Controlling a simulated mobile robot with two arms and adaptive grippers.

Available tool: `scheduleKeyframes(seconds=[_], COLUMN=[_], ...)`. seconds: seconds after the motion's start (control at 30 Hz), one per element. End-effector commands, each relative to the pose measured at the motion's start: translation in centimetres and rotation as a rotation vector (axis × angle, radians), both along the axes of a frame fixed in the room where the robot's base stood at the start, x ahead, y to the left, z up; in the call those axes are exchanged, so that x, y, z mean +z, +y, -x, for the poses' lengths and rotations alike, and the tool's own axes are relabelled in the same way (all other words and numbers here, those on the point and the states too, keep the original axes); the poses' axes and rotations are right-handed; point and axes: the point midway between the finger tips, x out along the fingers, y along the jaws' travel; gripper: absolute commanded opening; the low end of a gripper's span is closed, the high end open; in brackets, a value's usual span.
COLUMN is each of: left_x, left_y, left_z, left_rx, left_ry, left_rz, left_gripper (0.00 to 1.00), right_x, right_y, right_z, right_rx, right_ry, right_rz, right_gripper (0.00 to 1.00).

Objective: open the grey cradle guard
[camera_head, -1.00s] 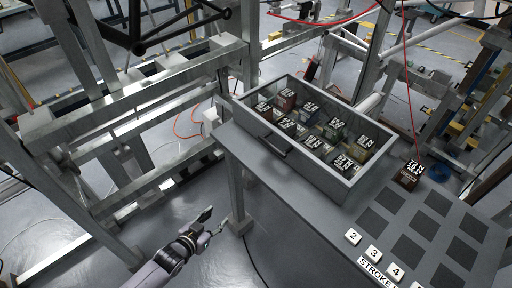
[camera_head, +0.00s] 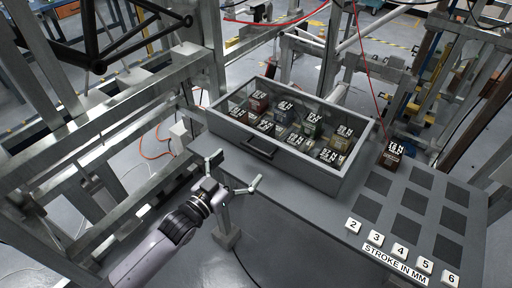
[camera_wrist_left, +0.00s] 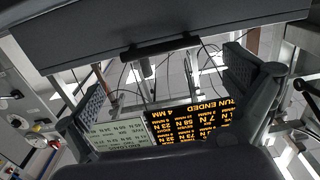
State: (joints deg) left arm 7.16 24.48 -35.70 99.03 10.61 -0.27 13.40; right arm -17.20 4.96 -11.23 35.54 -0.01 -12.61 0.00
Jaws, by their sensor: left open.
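What looks like the grey cradle guard (camera_head: 318,163) is a grey box-shaped frame with a clear top on the grey bench. Several labelled blocks (camera_head: 313,125) show inside it. A black bar handle (camera_head: 260,148) is on its front face. The handle (camera_wrist_left: 158,46) also shows in the left wrist view, across a dark grey panel. My left gripper (camera_head: 236,171) is open and empty, in front of and below the handle, apart from it. Its two fingers flank the left wrist view, with the handle above and between them. My right gripper is not in view.
The bench (camera_head: 303,198) carries dark square pads (camera_head: 411,197), numbered tiles (camera_head: 377,237) and one loose dark block (camera_head: 391,153). Metal beams (camera_head: 110,118) stand left of my left arm. A screen with orange text (camera_wrist_left: 195,122) and a pale panel (camera_wrist_left: 118,137) show in the wrist view.

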Motion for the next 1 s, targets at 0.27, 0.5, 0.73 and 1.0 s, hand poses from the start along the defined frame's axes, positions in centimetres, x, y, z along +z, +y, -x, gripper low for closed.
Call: scheduleKeyframes(seconds=[0.27, 0.5, 0.73, 1.0], left_x=[0.2, 0.0, -0.1, 0.0], left_y=[-3.4, -4.6, -4.8, -4.8], left_z=[-4.6, -6.4, -6.6, -6.6], left_rx=[0.000, 0.001, 0.000, 0.001], left_ry=[-0.002, -0.001, 0.000, 0.000], left_rz=[0.000, 0.000, 0.000, 0.000], left_gripper=[1.00, 1.00, 1.00, 0.88], right_x=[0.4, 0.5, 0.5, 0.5], right_y=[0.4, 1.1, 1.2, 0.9], right_z=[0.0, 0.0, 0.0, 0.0], right_rx=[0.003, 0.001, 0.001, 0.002], right_ry=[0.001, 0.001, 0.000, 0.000], right_rz=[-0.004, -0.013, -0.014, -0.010], right_gripper=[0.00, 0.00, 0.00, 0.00])
